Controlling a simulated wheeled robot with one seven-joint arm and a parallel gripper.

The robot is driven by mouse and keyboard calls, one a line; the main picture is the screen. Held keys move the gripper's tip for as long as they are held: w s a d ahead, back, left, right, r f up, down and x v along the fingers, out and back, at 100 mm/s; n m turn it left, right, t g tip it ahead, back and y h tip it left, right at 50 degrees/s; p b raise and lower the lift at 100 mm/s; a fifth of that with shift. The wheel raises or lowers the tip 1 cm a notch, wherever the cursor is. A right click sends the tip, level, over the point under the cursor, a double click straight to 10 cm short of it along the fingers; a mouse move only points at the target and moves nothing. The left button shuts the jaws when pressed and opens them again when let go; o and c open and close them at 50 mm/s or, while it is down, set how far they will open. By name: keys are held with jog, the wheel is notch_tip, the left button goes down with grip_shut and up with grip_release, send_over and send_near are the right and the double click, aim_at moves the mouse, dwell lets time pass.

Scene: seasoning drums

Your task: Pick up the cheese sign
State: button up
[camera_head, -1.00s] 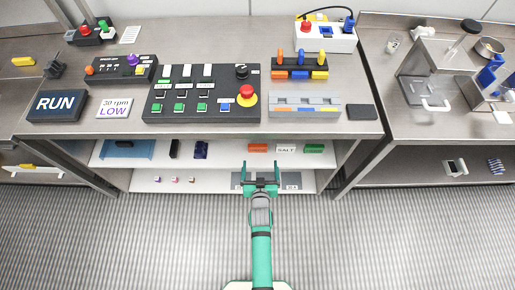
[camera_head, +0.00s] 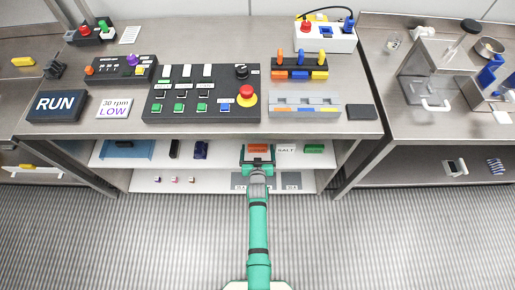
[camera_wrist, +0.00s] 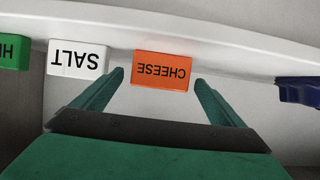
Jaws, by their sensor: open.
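The cheese sign (camera_wrist: 161,70) is an orange block with black "CHEESE" lettering, upside down in the wrist view. It stands on the upper shelf under the table, and in the head view (camera_head: 257,148) it shows just beyond my gripper. My gripper (camera_head: 257,156) is open and empty. In the wrist view its two green fingers (camera_wrist: 160,88) point toward the sign, with one fingertip near each side of it. I cannot tell whether the fingertips reach past the sign's front face.
The white "SALT" sign (camera_wrist: 77,59) stands close beside the cheese sign, near one finger. A green sign (camera_wrist: 14,51) is beyond it. A dark blue object (camera_wrist: 299,91) is on the other side, with a free gap between. The tabletop (camera_head: 210,40) overhangs the shelf.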

jog(key=shift+x, duration=1.15)
jog(key=c, duration=1.2)
jog(key=shift+o, duration=0.2)
